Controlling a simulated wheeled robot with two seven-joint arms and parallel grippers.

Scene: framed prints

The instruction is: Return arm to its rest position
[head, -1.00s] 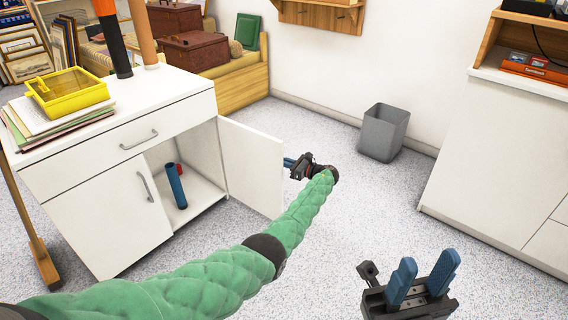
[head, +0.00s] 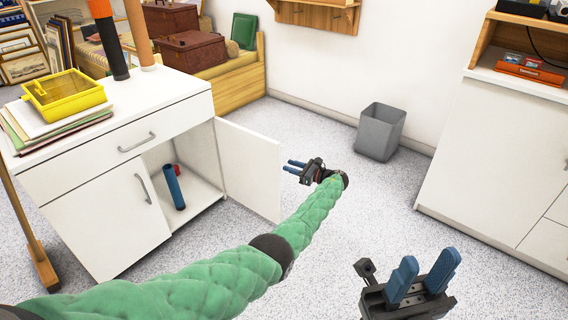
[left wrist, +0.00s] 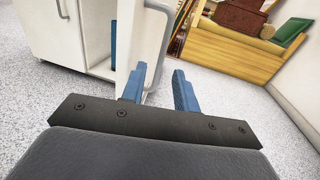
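My left arm reaches in from the left in the head view, in a green quilted sleeve. Its gripper (head: 296,165) is near the open cabinet door (head: 250,168), at its right side. In the left wrist view its blue fingers (left wrist: 160,85) are apart with nothing between them, and the door edge with its handle (left wrist: 155,45) stands just beyond. I cannot tell whether they touch the door. My right gripper (head: 424,278) is at the lower right of the head view, fingers apart and empty.
The white cabinet (head: 90,215) holds a blue tube (head: 174,187) inside. A yellow basket (head: 64,94) rests on papers on top. A grey bin (head: 380,132) stands by the wall. A white counter (head: 500,160) is at right. The floor between is clear.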

